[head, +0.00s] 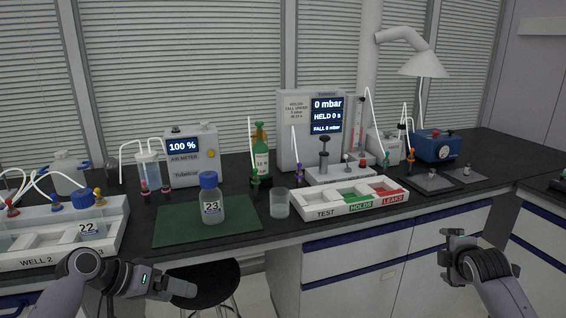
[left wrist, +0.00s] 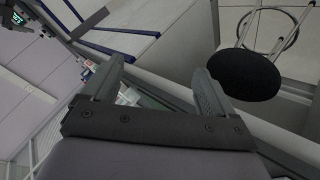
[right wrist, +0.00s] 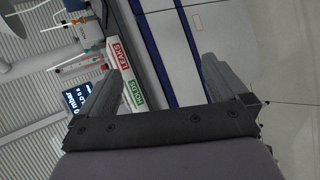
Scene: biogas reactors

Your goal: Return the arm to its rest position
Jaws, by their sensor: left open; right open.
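My left gripper (head: 182,288) is in front of the bench at the lower left of the head view, below the bench top. In the left wrist view its two fingers (left wrist: 152,88) stand apart with nothing between them. My right gripper (head: 458,248) is in front of the drawers at the lower right of the head view. In the right wrist view its fingers (right wrist: 158,85) are spread and empty. Neither gripper touches anything that I can see.
On the dark bench (head: 250,233) stand bottle 23 (head: 211,203) on a green mat (head: 170,232), a clear cup (head: 279,204), a TEST/HOLDS/LEAKS tray (head: 312,213), a pressure unit (head: 295,150) and the WELL 2 rack (head: 60,258). A black stool (head: 207,283) stands below, near my left gripper.

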